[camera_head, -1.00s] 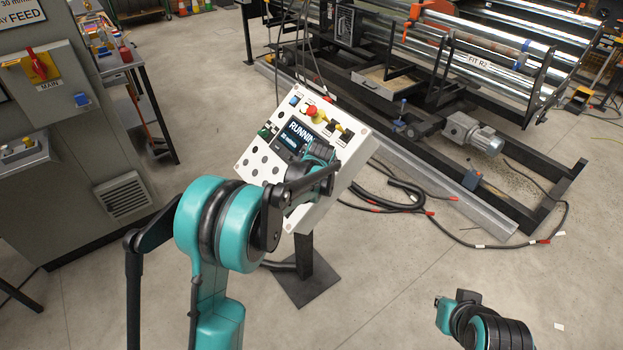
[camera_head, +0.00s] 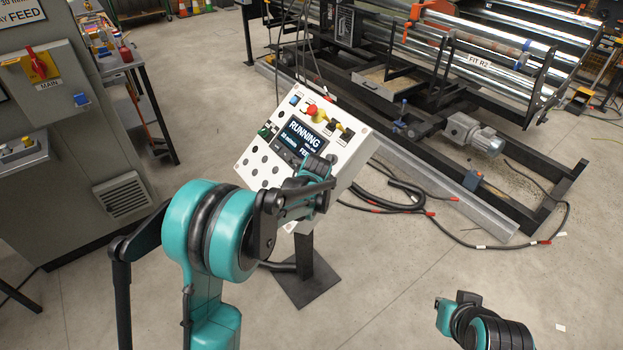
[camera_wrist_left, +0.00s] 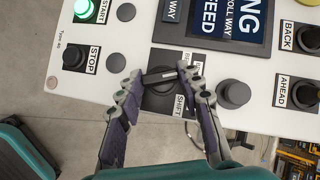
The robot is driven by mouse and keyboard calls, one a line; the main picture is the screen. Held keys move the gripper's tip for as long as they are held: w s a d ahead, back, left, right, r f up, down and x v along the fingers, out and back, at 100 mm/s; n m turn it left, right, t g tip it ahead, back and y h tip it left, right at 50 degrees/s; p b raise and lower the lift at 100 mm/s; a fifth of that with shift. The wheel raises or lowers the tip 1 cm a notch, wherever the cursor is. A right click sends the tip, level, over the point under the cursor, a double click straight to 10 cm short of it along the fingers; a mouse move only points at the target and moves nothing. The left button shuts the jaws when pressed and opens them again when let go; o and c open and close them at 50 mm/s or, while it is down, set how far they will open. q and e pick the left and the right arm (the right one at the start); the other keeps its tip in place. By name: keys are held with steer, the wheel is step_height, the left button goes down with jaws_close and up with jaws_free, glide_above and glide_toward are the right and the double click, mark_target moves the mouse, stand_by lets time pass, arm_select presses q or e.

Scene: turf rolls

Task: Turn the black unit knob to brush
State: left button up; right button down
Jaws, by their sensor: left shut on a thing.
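The black knob (camera_wrist_left: 161,77) sits on a dark square plate with a SHIFT label, and a second label on the plate is partly covered. It is on the white control panel (camera_wrist_left: 65,100), below the screen. In the left wrist view my left gripper (camera_wrist_left: 157,80) has its two fingers closed on opposite sides of the knob's bar. In the head view my left arm covers the knob and the fingertips, while the panel (camera_head: 350,150) shows on its post. The right gripper itself does not show; only part of my right arm is at the lower right.
The panel carries a lit green START button (camera_wrist_left: 84,9), a STOP button (camera_wrist_left: 75,57), and BACK and AHEAD knobs (camera_wrist_left: 304,93). A plain black button (camera_wrist_left: 233,94) is right of the fingers. Cables (camera_head: 400,195) and a roller machine (camera_head: 450,90) lie beyond the panel.

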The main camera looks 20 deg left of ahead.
arm_select(q)
steer(key=o, duration=1.2)
steer(key=shift+c, duration=0.2)
steer(key=v, duration=1.2)
steer(key=s+f+n+h, duration=0.2)
steer(key=s+n, duration=1.7)
steer(key=s, duration=0.9)
steer(key=shift+s+f+g+h, duration=0.15)
steer(key=shift+s+g+h, duration=0.15)
steer(key=shift+s, duration=0.05)
